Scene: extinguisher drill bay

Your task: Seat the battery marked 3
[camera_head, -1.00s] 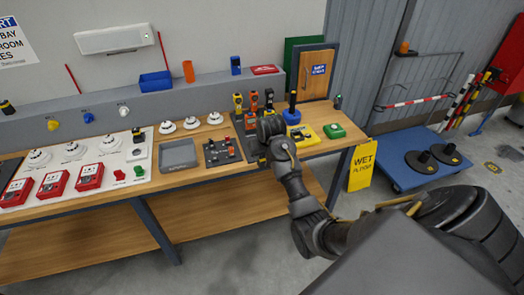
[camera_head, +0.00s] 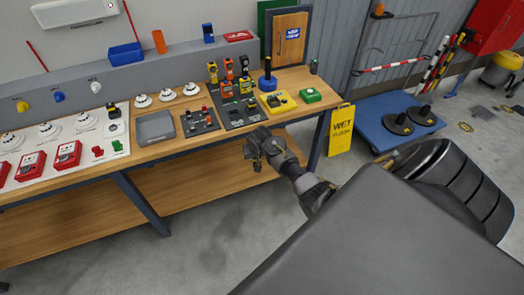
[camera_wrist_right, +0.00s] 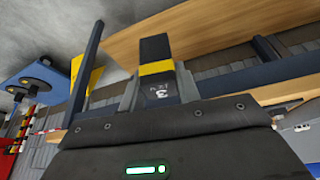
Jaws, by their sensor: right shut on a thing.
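My right gripper (camera_head: 254,154) is shut on the battery marked 3 (camera_wrist_right: 157,68). In the right wrist view the battery is a dark block with a yellow band and a white 3, held between the two fingers. In the head view the gripper hangs in front of the bench's front edge, clear of the bench top, and the battery is hard to make out. A dark charger base (camera_head: 236,118) with several yellow and orange handheld devices stands on the bench behind it. A dark panel (camera_head: 200,122) with small red parts lies left of that. My left gripper is not in view.
The wooden bench (camera_head: 165,152) also carries an empty grey tray (camera_head: 155,127), a yellow case (camera_head: 277,103), a green-topped box (camera_head: 309,96) and white detectors. A yellow wet-floor sign (camera_head: 341,130) stands at its right end. Floor in front is clear.

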